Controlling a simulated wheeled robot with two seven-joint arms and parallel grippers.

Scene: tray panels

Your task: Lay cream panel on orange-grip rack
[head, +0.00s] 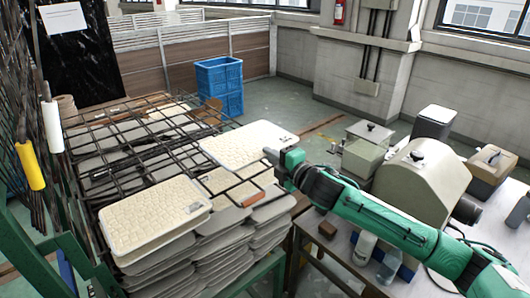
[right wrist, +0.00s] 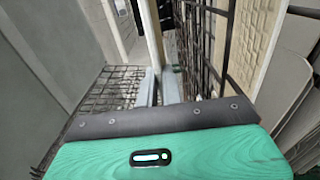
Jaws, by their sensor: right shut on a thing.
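The cream panel (head: 246,143) is a pale rounded rectangle. My right gripper (head: 270,155) is shut on its right edge and holds it roughly flat over the right part of the black wire rack. An orange grip (head: 252,198) sits on the front right of this rack (head: 120,152). I cannot tell whether the held panel touches the wires. In the right wrist view the fingers (right wrist: 160,86) close on a thin tan edge. Another cream panel (head: 155,214) lies at the rack's front left. My left gripper is not in view.
Grey panels (head: 205,255) are stacked under the rack. A yellow-handled tool (head: 30,166) and a white roller (head: 52,126) hang at the left. Blue crates (head: 219,85) stand behind. A table with a beige machine (head: 420,180) and bottles stands at the right.

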